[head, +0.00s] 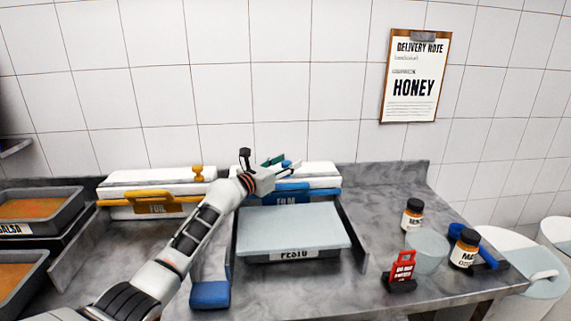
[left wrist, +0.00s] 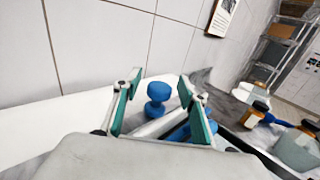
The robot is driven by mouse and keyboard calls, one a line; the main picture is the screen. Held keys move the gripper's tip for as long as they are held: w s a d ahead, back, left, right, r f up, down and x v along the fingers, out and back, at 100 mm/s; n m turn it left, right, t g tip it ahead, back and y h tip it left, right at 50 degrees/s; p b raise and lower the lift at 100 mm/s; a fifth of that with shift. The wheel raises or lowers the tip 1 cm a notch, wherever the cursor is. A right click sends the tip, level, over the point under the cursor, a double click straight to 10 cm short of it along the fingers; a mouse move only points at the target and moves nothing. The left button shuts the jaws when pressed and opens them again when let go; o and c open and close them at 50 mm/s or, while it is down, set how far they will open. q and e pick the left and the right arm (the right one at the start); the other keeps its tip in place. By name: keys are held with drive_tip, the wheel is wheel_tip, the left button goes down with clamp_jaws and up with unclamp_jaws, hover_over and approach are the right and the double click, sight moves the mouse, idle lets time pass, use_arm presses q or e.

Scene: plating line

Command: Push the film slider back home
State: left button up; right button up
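The film dispenser (head: 318,176) is a long white box with a blue FILM label, against the back wall behind the pesto tray. The film slider's blue knob (left wrist: 157,92) shows in the left wrist view, standing up from the white box between my left gripper's fingers. My left gripper (head: 284,163) is over the dispenser's left-middle part. Its green-padded fingers (left wrist: 160,80) are apart, with visible gaps around the knob. I cannot tell whether either finger touches it. My right gripper is not in view.
The covered pesto tray (head: 292,228) sits in front of the film dispenser. Right are two jars (head: 412,215) (head: 465,248), a round translucent container (head: 427,250) and a red sign (head: 403,268). Salsa trays (head: 38,210) stand far left.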

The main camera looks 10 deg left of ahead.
use_arm(q)
drive_tip(key=v, duration=1.2)
idle(0.3)
